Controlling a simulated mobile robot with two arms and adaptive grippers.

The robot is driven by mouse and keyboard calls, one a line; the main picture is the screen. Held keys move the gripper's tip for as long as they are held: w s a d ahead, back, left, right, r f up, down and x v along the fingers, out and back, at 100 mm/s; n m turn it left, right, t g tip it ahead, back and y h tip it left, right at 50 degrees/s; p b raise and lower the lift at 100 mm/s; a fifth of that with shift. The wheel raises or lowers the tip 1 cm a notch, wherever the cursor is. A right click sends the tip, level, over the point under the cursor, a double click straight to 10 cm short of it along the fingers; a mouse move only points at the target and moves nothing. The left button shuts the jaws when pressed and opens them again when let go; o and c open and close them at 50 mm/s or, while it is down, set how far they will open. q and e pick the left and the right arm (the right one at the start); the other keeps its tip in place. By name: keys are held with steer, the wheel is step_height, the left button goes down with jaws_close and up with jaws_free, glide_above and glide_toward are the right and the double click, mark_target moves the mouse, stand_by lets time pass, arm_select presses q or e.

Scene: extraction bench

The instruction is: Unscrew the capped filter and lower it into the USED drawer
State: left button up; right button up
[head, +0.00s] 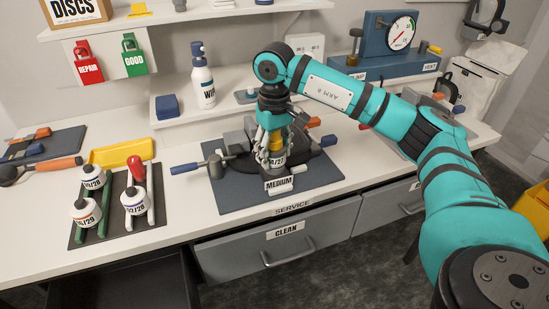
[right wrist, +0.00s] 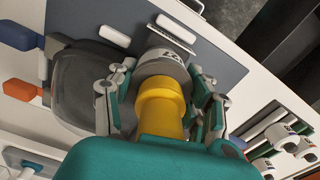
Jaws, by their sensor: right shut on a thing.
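My right gripper (head: 271,145) points down over the grey service mat and is shut on the capped filter (head: 277,161), whose label ends in "/27". In the right wrist view my right gripper's fingers (right wrist: 165,95) flank the yellow cap (right wrist: 162,100) and the filter's grey body (right wrist: 165,65). The filter is upright at the dark holder behind the "MEDIUM" label (head: 279,184); I cannot tell whether it is still threaded there. A dark drawer (head: 125,285) stands open at the lower left; its label is not visible. My left gripper is out of view.
A rack (head: 112,235) with several labelled filters stands left of the mat (head: 232,200). Clamp handles (head: 185,168) stick out beside the holder. The CLEAN drawer (head: 335,228) is shut. A spray bottle (head: 203,80) stands on the shelf behind.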

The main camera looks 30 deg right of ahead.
steer(key=n, duration=0.4)
steer(key=shift+a, duration=0.1)
steer(key=o, duration=1.4)
steer(key=shift+c, duration=0.2)
